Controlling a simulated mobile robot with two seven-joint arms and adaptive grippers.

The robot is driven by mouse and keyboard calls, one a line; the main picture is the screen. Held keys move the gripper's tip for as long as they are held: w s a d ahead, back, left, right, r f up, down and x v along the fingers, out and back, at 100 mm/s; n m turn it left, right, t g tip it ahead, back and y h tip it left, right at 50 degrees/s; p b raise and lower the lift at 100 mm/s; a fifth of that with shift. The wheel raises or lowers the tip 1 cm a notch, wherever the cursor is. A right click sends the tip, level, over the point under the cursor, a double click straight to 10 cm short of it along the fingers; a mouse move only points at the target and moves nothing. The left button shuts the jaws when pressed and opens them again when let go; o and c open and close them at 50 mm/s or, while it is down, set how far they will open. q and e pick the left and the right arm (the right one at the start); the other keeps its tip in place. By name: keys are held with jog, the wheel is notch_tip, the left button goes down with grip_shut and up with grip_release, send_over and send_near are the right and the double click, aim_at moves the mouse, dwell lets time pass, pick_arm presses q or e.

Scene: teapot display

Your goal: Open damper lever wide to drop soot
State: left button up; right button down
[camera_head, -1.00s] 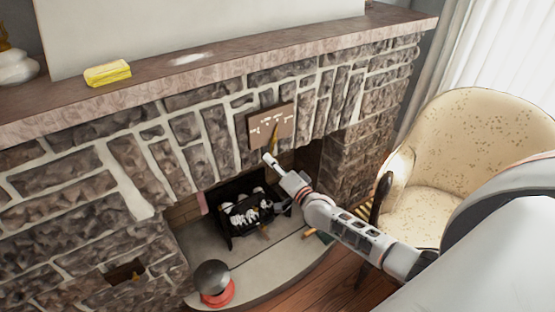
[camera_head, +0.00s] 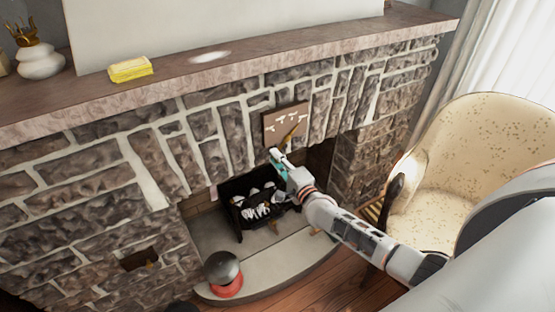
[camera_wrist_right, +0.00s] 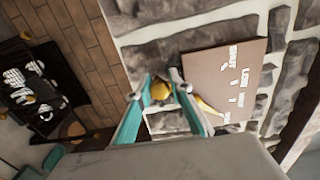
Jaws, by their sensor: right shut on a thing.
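The damper lever (camera_head: 291,132) is a thin golden arm on a brown plate (camera_head: 271,127) fixed to the stone above the fireplace opening. It slants down and left from the plate. My right gripper (camera_head: 277,160) is at its lower end. In the right wrist view the teal fingers of my right gripper (camera_wrist_right: 162,92) are closed around the lever's golden knob (camera_wrist_right: 160,90). The lever's arm (camera_wrist_right: 208,107) runs from there across the plate (camera_wrist_right: 225,75), which has white lettering and marks. No soot is clearly visible. My left gripper is out of view.
A black grate (camera_head: 240,217) with whitish lumps sits in the fireplace below the gripper. A dark ball on a red base (camera_head: 224,273) stands on the hearth (camera_head: 285,272). A cream armchair (camera_head: 485,150) is at the right. The mantel (camera_head: 330,50) holds a yellow block (camera_head: 130,69).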

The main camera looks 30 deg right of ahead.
jog(key=shift+w+d+r, duration=0.1)
jog(key=shift+d+r, duration=0.05)
jog(key=shift+d, duration=0.2)
jog(key=c, duration=1.9)
grip_release()
jog(key=shift+a, duration=0.15)
jog(key=s, duration=0.8)
jog(key=s+d, duration=0.1)
jog(key=s, duration=0.3)
